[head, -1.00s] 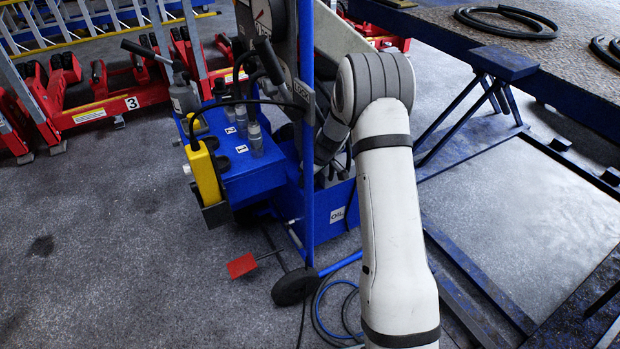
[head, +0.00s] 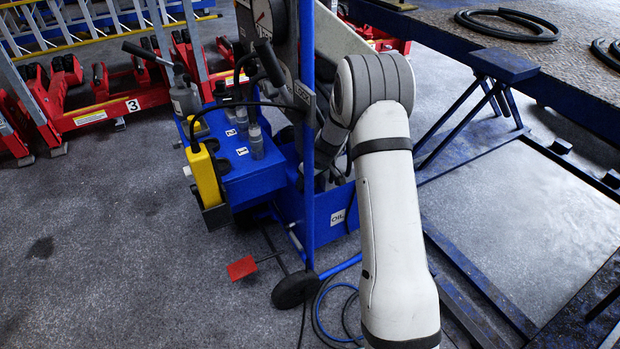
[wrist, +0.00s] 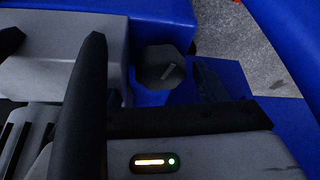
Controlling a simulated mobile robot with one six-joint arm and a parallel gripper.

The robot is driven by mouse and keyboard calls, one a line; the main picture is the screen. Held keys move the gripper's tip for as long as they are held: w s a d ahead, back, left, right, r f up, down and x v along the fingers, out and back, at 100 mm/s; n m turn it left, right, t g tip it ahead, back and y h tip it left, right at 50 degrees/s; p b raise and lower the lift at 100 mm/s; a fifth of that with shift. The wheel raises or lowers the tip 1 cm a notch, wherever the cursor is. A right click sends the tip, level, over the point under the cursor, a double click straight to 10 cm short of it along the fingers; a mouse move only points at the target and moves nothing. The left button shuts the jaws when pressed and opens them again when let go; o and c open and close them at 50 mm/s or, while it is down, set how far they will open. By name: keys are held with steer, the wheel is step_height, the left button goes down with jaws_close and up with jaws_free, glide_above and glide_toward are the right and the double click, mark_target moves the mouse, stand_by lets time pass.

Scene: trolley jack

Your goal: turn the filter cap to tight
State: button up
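The filter cap (wrist: 160,66) shows in the wrist view as a dark grey, many-sided knob with a pale line on its face, by a blue housing. My gripper (wrist: 54,42) is in the same view. One long dark finger stands left of the cap, apart from it in the picture. A dark rounded tip at the left edge looks like the other finger, with a wide gap between them. The cap is not between the fingers. In the head view I cannot make out the cap, and my gripper is hidden behind the post and my arm.
A blue trolley unit (head: 252,182) with bottles and a yellow box (head: 203,175) stands by a tall blue post (head: 308,190). A red pedal (head: 241,268) sticks out low. Red stands (head: 95,115) are behind. A blue-framed bench (head: 505,64) is at right. Floor at left is clear.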

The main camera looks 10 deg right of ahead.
steer(key=shift+o, duration=0.2)
steer(key=p+v, duration=0.2)
steer(key=v, duration=0.5)
steer(key=shift+r, duration=0.35)
steer(key=shift+s+d, duration=0.1)
